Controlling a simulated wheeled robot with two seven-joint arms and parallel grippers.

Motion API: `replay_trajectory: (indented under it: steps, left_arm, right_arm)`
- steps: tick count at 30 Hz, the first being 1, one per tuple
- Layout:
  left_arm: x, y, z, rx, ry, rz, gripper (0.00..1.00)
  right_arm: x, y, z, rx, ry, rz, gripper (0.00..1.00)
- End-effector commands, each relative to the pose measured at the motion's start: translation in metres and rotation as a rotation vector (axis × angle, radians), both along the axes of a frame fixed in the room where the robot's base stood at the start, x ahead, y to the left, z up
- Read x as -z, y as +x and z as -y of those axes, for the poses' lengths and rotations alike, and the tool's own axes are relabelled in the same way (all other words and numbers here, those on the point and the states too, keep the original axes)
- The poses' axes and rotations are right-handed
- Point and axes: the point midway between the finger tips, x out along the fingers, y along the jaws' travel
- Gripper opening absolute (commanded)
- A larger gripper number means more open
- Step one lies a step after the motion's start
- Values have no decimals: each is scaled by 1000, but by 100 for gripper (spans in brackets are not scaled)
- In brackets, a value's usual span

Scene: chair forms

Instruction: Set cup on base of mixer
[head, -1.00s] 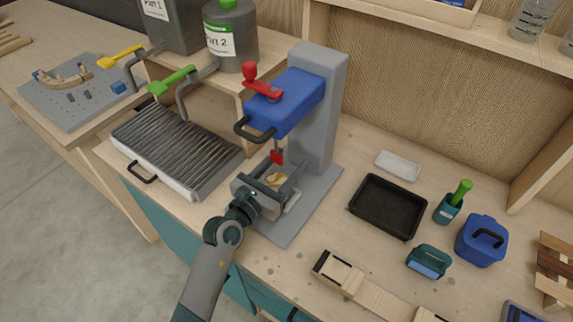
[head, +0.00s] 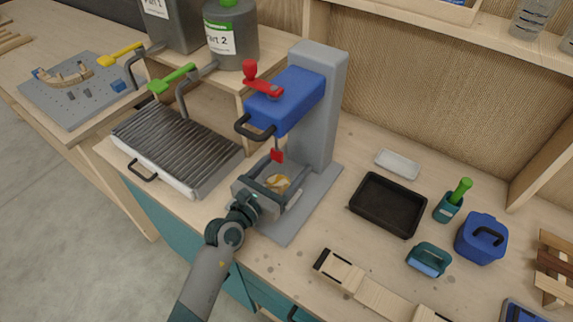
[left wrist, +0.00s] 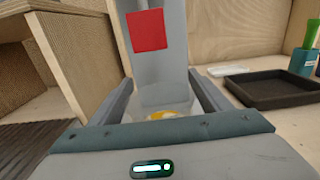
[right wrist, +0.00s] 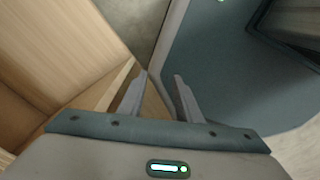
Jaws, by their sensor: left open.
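The mixer has a grey column (head: 320,110), a blue head (head: 287,102) with a red lever, and a flat grey base (head: 318,200). A clear cup (head: 279,184) with yellowish contents stands on the base below the red mixer tip (head: 277,155). My left gripper (head: 282,180) is open, with its fingers on either side of the cup. The left wrist view shows the cup (left wrist: 165,113) between the two spread fingers, its lower part hidden by the gripper body. My right gripper (right wrist: 158,80) is open and empty, away from the mixer.
A black tray (head: 388,206) and a white dish (head: 398,165) lie right of the mixer. A ribbed grill-like unit (head: 175,150) stands to the left. A blue lidded container (head: 481,240) and a teal item (head: 429,260) are further right. Bare tabletop lies between the base and the tray.

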Motion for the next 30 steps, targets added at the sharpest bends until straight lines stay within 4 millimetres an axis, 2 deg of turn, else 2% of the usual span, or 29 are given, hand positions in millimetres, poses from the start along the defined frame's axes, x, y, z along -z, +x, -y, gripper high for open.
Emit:
replay_trajectory:
  steps: [8,22,30]
  left_arm:
    - [0,-14,-10,-1,-1,-1,71]
    - [0,-78,-56,-1,1,0,71]
    - [-2,-96,-70,0,-1,1,71]
  right_arm:
    - [3,0,0,0,0,0,31]
    - [22,0,2,-2,-2,0,31]
    - [27,0,2,-2,-2,0,31]
